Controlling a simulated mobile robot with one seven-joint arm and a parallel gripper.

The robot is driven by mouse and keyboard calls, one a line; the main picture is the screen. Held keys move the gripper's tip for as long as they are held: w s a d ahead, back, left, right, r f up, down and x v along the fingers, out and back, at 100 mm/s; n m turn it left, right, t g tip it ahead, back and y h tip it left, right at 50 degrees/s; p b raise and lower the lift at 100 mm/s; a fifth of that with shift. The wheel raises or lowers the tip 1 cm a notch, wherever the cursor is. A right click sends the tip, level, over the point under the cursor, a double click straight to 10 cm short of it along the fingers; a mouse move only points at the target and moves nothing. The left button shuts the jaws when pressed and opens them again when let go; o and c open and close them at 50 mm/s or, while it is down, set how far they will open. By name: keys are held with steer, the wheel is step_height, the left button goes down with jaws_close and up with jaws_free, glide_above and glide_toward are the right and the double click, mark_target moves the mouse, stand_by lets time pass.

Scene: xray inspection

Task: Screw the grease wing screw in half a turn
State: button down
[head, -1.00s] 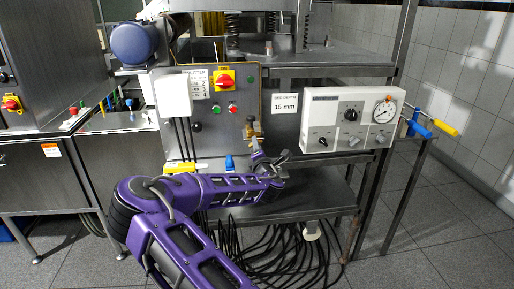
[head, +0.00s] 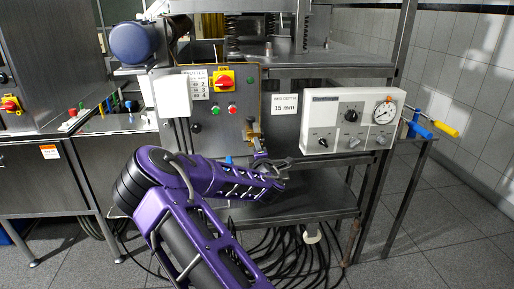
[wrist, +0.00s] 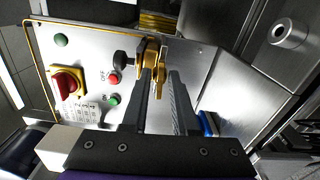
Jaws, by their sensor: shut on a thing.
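The grease wing screw is the brass piece (wrist: 158,62) on the fitting at the edge of the steel control panel. In the head view the brass fitting (head: 253,130) shows at the panel's lower right. My gripper (wrist: 162,76) is shut on the brass wing, which sits between its dark fingertips in the wrist view. In the head view my gripper (head: 262,156) is just below the brass fitting, and its fingertips are small there. The screw's thread is hidden.
The panel (head: 238,82) carries a red-yellow rotary switch (wrist: 68,82), red and green buttons, and a black knob (wrist: 121,58) close left of the fitting. A white gauge box (head: 350,120) stands at right. A steel shelf (head: 325,205) and hanging cables are below.

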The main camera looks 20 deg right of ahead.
steer(key=c, duration=1)
jaws_free()
steer(key=shift+o, duration=0.2)
steer(key=v, duration=1.7)
steer(key=shift+s, duration=0.25)
steer(key=shift+a+r, duration=0.1)
steer(key=shift+r, duration=0.05)
